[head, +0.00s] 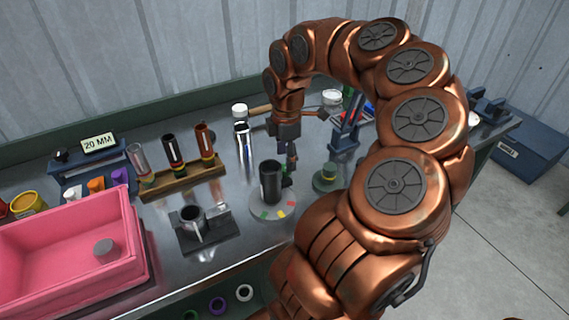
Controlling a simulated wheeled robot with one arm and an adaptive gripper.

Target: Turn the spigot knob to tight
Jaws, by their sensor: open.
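A dark upright cylinder (270,184) stands on a round pale plate (262,213) with red, yellow and green marks around its rim. A small dark part, possibly the spigot knob (287,182), shows at the cylinder's right side. Its setting is too small to read. My gripper (291,162) points down just above and right of the cylinder, close to this part. It is open, with nothing seen between its fingers. I cannot tell whether it touches the part.
A green round base with a yellow-banded piece (328,175) stands close right of the plate. A grey fixture with a metal cup (193,222) is at left, near a pink bin (138,262). A wooden rack (184,181) of tubes and a silver bottle (243,145) stand behind.

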